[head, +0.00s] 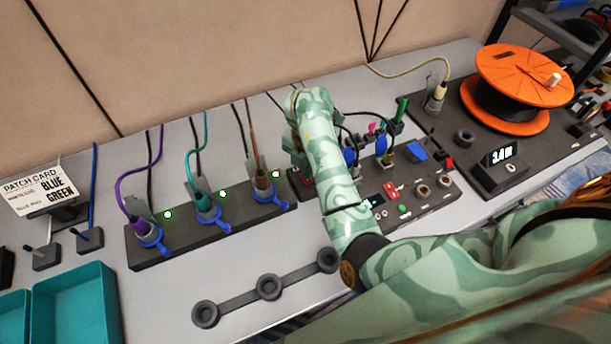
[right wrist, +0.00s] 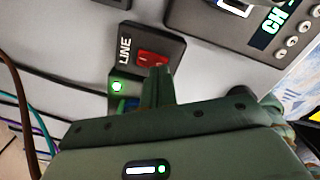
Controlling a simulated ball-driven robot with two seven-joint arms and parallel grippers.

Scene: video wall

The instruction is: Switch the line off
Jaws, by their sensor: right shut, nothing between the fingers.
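The line switch (right wrist: 127,69) is a dark box marked LINE with a red rocker (right wrist: 152,59), in the right wrist view. Which way the rocker is tipped I cannot tell. My right gripper (right wrist: 158,76) is shut and empty, its fingertips at the near edge of the rocker; whether they touch is unclear. In the head view my right arm covers most of the switch and the fingertips. A lit green lamp (right wrist: 117,86) shows beside the switch. My left gripper is not in view.
A dark power strip (head: 150,259) holds several plugs with blue clamps and lit green lamps. A console (head: 447,196) with knobs stands right of my arm. A three-ring holder (head: 268,286) lies in front. An orange reel (head: 520,75) is at back right, a teal tray (head: 75,300) at front left.

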